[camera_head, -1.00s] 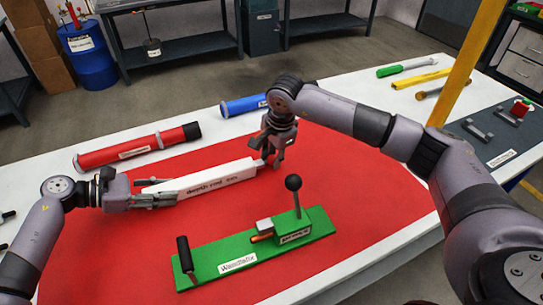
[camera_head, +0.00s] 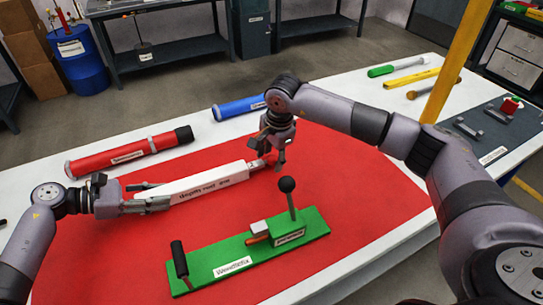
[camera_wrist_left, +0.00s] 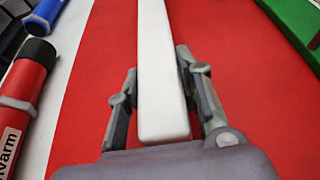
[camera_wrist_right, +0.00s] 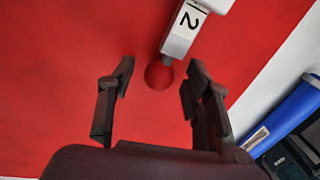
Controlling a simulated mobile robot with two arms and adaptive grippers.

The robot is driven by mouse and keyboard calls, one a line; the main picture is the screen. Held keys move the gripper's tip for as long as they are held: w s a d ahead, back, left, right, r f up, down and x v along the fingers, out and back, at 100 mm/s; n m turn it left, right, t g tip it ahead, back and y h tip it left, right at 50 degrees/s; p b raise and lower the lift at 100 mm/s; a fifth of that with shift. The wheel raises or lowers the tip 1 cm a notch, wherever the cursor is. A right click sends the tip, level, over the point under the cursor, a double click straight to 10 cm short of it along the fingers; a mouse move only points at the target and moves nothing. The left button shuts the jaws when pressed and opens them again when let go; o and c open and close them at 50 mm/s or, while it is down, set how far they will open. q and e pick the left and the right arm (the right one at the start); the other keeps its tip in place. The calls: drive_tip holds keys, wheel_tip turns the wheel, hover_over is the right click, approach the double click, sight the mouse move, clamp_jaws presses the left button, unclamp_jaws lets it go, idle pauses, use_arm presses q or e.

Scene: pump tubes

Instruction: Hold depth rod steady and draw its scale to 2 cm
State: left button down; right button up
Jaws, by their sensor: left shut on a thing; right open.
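The depth rod (camera_head: 208,184) is a long white bar with a printed label, lying over the red mat in the head view. My left gripper (camera_head: 150,197) is shut on its left end; the left wrist view shows the white body (camera_wrist_left: 162,80) between the fingers. At the right end a narrower scale piece (camera_wrist_right: 185,35) marked "2" sticks out, tipped by a red ball (camera_wrist_right: 159,76). My right gripper (camera_head: 270,158) is open at that end. In the right wrist view the ball lies between its spread fingers (camera_wrist_right: 160,95), apart from both.
A green fixture (camera_head: 245,250) with a black-knobbed lever stands in front of the rod. A red tube (camera_head: 130,151) and a blue tube (camera_head: 238,108) lie behind it. Green, yellow and brown-tipped tools lie at the far right. The red mat (camera_head: 350,210) is clear on the right.

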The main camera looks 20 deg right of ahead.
wheel_tip(320, 180, up, 12)
drive_tip(key=s, duration=0.2)
drive_tip(key=shift+d+f, duration=0.2)
drive_tip(key=shift+d, duration=0.05)
drive_tip(key=shift+s, duration=0.1)
use_arm(q)
drive_tip(key=c, duration=1.1)
unclamp_jaws()
drive_tip(key=shift+o, duration=0.2)
